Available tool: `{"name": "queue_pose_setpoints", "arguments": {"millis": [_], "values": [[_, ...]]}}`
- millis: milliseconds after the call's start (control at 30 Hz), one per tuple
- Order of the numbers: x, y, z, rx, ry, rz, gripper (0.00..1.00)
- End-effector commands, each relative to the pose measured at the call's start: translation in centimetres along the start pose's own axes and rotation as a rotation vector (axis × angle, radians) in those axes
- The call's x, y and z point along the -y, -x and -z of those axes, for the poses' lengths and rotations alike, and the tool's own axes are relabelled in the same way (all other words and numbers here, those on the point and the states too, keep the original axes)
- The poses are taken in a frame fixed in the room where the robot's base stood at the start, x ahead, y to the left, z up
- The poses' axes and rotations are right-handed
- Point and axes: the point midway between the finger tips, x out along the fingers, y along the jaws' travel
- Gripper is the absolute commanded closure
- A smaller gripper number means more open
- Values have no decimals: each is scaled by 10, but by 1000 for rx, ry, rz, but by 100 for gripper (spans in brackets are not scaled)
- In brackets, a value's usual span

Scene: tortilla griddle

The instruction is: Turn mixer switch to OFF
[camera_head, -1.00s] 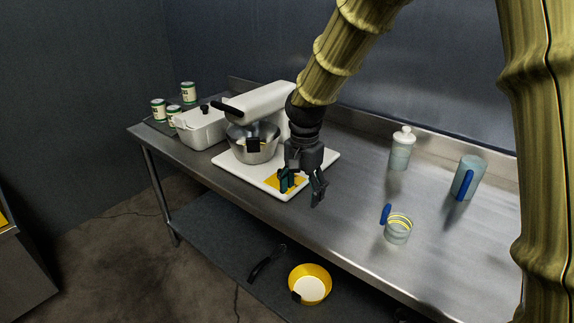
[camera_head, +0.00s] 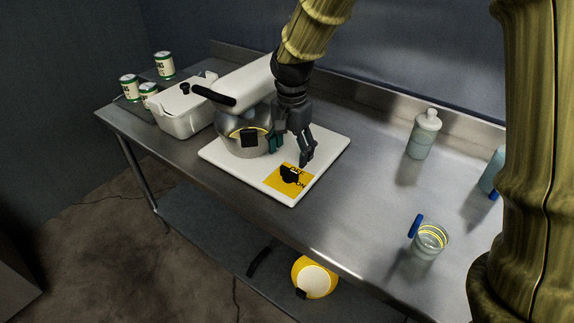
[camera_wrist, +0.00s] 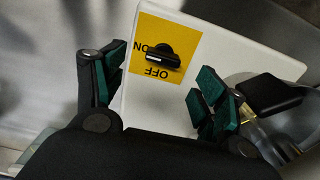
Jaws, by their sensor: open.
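The mixer switch is a black knob (camera_head: 288,174) on a yellow panel (camera_head: 274,182) marked ON and OFF, on the white mixer base (camera_head: 225,159). In the wrist view the knob (camera_wrist: 163,54) lies on the yellow panel (camera_wrist: 190,42), with ON to its left and OFF below it. Its bright stripe lies roughly crosswise, its left end by ON. My gripper (camera_head: 291,153) is open and empty, above the base near the panel's back edge. In the wrist view its fingers (camera_wrist: 160,78) are spread either side, apart from the knob.
The mixer's metal bowl (camera_head: 235,139) with a black handle (camera_head: 249,139) stands left of my gripper. A white lidded container (camera_head: 180,114) and several cans are farther left. A bottle (camera_head: 423,138) and a clear cup (camera_head: 430,240) stand right; the counter between is clear.

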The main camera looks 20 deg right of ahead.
Motion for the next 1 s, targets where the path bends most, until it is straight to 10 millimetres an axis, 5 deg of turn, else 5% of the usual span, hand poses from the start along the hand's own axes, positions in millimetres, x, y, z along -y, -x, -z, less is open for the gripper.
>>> {"name": "queue_pose_setpoints", "arguments": {"millis": [400, 933, 1000], "values": [[14, -68, 8, 11, 5, -15, 29], [16, -83, 9, 11, 4, -14, 29], [16, -83, 9, 11, 4, -14, 40]]}}
